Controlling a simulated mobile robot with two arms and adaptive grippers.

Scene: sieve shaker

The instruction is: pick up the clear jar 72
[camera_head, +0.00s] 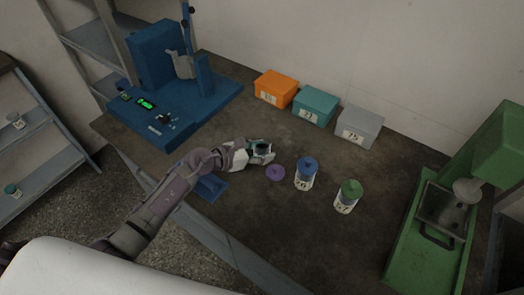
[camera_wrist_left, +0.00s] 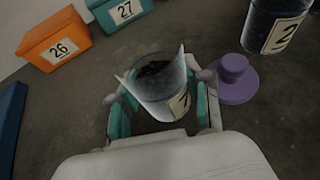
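The clear jar 72 (camera_wrist_left: 158,85) is open at the top, with dark grains inside and a white label on which a 7 shows. It stands between the fingers of my left gripper (camera_wrist_left: 162,112), one teal pad at each side. I cannot tell whether both pads press on it. In the head view, my left gripper (camera_head: 262,152) is at the near middle of the table and mostly hides the jar. A purple lid (camera_wrist_left: 234,78) lies on the table just right of the jar; it also shows in the head view (camera_head: 276,173). My right gripper is not in view.
A blue-lidded jar (camera_head: 306,172) and a green-lidded jar (camera_head: 348,196) stand to the right. Orange (camera_head: 276,88), teal (camera_head: 314,105) and grey (camera_head: 359,127) boxes line the back. A blue machine (camera_head: 170,90) is at left, a green one (camera_head: 455,210) at right. A blue tray (camera_head: 209,187) lies near the front edge.

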